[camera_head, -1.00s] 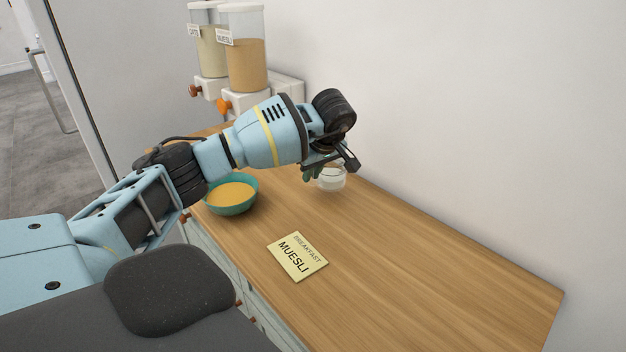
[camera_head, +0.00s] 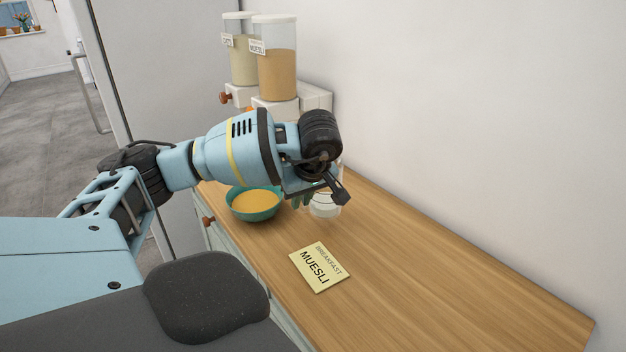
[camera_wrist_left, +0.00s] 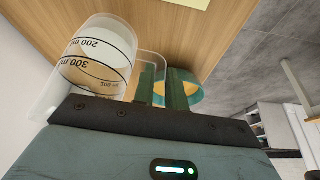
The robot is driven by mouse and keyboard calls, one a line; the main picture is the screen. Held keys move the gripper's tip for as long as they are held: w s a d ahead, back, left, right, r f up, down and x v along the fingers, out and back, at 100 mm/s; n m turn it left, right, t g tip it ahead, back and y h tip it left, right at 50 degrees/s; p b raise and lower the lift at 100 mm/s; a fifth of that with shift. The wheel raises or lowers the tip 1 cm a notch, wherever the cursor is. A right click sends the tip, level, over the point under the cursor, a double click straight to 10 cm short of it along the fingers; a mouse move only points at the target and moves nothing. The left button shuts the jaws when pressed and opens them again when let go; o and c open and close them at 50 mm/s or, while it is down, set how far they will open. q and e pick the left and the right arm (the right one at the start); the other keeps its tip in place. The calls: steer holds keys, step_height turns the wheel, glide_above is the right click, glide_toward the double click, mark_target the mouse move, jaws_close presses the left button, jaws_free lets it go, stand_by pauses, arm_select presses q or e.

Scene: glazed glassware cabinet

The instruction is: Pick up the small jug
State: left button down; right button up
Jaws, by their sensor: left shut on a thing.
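The small jug (camera_head: 325,207) is clear, with white contents low in it, right of the teal bowl in the head view. In the left wrist view the jug (camera_wrist_left: 92,62) shows black millilitre marks and a clear handle towards the gripper. My left gripper (camera_head: 302,200) is shut on the jug's handle; its green fingers (camera_wrist_left: 162,88) show there in the wrist view. My wrist partly covers the jug's top in the head view. Whether its base touches the counter I cannot tell. My right gripper is not in view.
The teal bowl (camera_head: 256,216) with yellow-orange contents stands close left of the jug. A "Breakfast muesli" card (camera_head: 319,268) lies nearer on the wooden counter (camera_head: 430,272). Two dispensers (camera_head: 275,75) stand at the back, and a white wall bounds the right. The counter's right part is clear.

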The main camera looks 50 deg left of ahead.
arm_select(q)
steer(key=shift+s+r, duration=0.15)
steer(key=shift+s, duration=1)
steer(key=shift+s+r, duration=0.1)
steer(key=shift+s, duration=1.05)
steer(key=shift+s, duration=0.1)
